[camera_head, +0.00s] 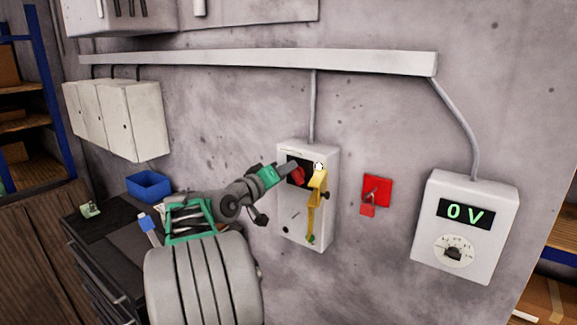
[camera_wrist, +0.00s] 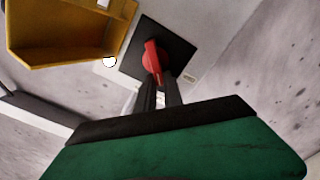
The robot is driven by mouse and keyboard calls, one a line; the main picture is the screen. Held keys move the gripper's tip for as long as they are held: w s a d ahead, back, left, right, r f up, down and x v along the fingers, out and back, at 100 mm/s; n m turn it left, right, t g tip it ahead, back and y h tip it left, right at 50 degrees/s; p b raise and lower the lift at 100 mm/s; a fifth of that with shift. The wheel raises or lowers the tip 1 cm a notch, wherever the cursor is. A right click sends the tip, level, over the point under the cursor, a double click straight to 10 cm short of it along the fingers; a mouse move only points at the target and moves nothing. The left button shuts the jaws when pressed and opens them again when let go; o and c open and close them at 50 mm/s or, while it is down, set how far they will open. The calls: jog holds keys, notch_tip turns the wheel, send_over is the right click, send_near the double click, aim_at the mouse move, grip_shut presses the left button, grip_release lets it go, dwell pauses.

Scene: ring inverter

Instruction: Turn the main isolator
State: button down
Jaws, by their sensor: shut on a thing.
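The main isolator is a red rotary handle (camera_head: 298,174) on a black plate, set in the upper part of a light grey wall box (camera_head: 291,222). In the wrist view the red handle (camera_wrist: 152,60) sits on its black square plate (camera_wrist: 177,46), slightly tilted from upright. My gripper (camera_head: 292,169) reaches it from the left. In the wrist view my gripper's dark fingers (camera_wrist: 159,88) are shut on the lower end of the handle. The fingers hide part of that end.
A yellow bracket (camera_head: 315,195) projects from the box just right of the handle; it also shows in the wrist view (camera_wrist: 70,42). A red wall device (camera_head: 376,193) and a meter reading 0 V (camera_head: 465,230) are further right. A blue bin (camera_head: 149,186) stands left.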

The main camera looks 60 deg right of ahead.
jog(key=shift+w+d+f+n+p, duration=0.15)
jog(key=shift+f+n+p, duration=0.15)
jog(key=shift+n+p, duration=0.95)
jog(key=shift+w+a+f+n+p, duration=0.15)
jog(key=shift+f+n+p, duration=0.35)
jog(key=shift+n, duration=1.4)
jog(key=shift+w+d+f+n+p, duration=0.1)
jog(key=shift+w+f+n+p, duration=0.05)
jog(key=shift+n+p, duration=1.2)
jog(key=shift+n, duration=0.3)
jog(key=c, duration=1.5)
grip_release()
jog(key=shift+o, duration=0.2)
jog(key=shift+f+b, duration=0.1)
jog(key=shift+b, duration=0.2)
